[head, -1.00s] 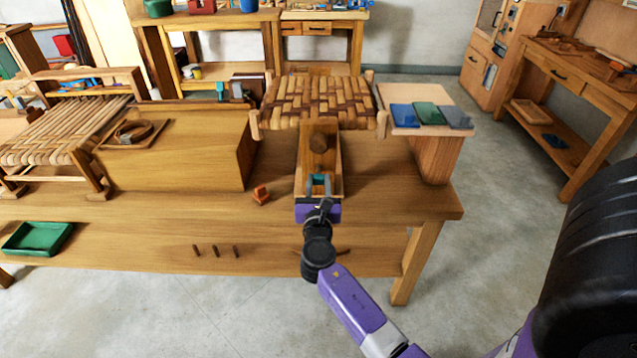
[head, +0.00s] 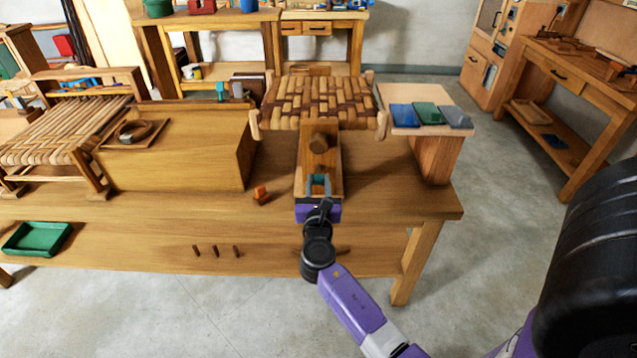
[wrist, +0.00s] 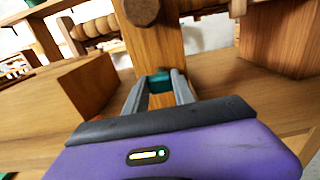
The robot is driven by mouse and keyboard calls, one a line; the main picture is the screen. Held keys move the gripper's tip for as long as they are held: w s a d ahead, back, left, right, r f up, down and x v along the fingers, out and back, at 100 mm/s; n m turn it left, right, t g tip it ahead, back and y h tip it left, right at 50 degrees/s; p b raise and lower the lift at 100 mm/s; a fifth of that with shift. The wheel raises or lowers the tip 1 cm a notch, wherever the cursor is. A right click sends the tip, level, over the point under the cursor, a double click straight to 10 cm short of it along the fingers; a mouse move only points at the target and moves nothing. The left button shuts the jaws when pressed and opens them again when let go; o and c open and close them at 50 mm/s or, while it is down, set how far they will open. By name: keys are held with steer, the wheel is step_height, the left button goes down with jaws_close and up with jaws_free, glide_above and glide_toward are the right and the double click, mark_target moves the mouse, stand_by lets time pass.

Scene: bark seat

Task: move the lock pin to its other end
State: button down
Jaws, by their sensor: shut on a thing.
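My gripper (head: 319,187) is at the front face of the wooden post under the woven seat (head: 318,98). Its fingers are shut on a small teal piece, which looks like the lock pin (head: 319,180). The wrist view shows the teal lock pin (wrist: 160,82) between the two grey fingertips, against or just in front of the wooden post (wrist: 157,50). A round wooden knob (head: 320,143) sticks out of the post above the pin. The slot or track of the pin is hidden behind my fingers, so its two ends cannot be told.
A small orange block (head: 261,195) lies on the bench left of the post. A wooden box (head: 180,150) stands further left. A stand with blue, green and grey pads (head: 428,114) is at the right. A green tray (head: 37,239) lies at the far left.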

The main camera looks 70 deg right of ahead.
mark_target(318, 182)
steer(key=shift+x, duration=1.35)
steer(key=c, duration=1.1)
jaws_free()
steer(key=shift+w+d, duration=0.1)
steer(key=shift+o, duration=0.3)
steer(key=v, duration=0.8)
